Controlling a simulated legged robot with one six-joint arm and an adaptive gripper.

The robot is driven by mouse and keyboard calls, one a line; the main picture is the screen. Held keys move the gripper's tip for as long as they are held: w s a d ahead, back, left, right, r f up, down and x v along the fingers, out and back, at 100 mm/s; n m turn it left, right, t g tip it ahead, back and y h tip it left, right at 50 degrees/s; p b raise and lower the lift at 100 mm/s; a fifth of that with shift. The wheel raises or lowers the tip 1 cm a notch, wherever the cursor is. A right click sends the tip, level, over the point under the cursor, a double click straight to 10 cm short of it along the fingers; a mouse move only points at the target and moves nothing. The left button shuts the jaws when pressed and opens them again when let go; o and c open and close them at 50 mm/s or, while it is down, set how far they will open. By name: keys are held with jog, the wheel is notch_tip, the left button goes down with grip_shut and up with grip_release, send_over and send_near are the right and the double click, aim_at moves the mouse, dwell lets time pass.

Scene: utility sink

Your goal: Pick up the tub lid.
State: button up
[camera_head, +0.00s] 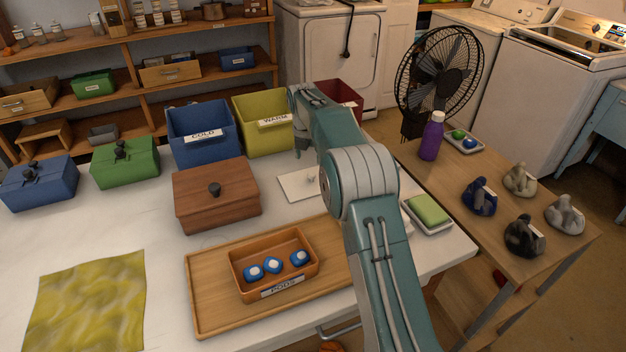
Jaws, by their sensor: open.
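A brown lid with a dark round knob (215,189) sits on a brown tub (218,212) at the middle of the white counter. I cannot tell for sure that this is the tub lid meant, as other lidded tubs stand nearby. My teal arm rises from the bottom right and reaches toward the back of the counter. My gripper (299,148) is at its far end, right of the brown tub and in front of the yellow bin. It is small and partly hidden by my arm. It is open, and I see nothing held in it.
Lidded blue (39,185) and green (125,163) tubs stand at left. Blue COLD (201,149) and yellow WARM (263,140) bins stand behind. A wooden tray (212,313) holds an open PODS tub (274,285). A yellow cloth (86,300) lies front left.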

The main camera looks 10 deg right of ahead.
aim_at(311, 174)
jog(key=f, duration=0.3)
jog(key=shift+w+f, duration=0.15)
jog(key=shift+w, duration=0.05)
jog(key=f, duration=0.3)
jog(key=w+d+f, duration=0.1)
jog(key=f, duration=0.1)
jog(key=shift+d, duration=0.1)
grip_shut()
